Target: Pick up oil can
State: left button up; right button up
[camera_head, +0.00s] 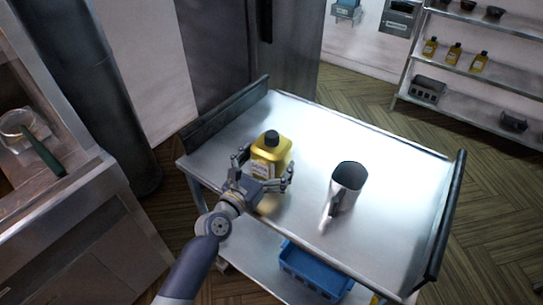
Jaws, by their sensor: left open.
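A yellow oil can (270,150) with a black cap and a pale label stands upright on the metal cart top (340,135), left of its middle. My left gripper (266,174) is open at the can's near side, with a finger on each side of its lower body. I cannot tell whether the fingers touch it. The gripper hides the can's lower front. My right gripper is not in view.
A metal pitcher (347,186) stands on the cart to the right of the can. Raised dark rails edge the cart's left (226,116) and right (446,215) ends. A blue bin (316,274) sits on the lower shelf. A rack (480,75) with more yellow cans stands at back right.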

pick_arm(q)
jog(key=shift+w+d+f, duration=0.1)
jog(key=shift+w+d, duration=0.3)
jog(key=shift+w, duration=0.2)
jog(key=c, duration=1.4)
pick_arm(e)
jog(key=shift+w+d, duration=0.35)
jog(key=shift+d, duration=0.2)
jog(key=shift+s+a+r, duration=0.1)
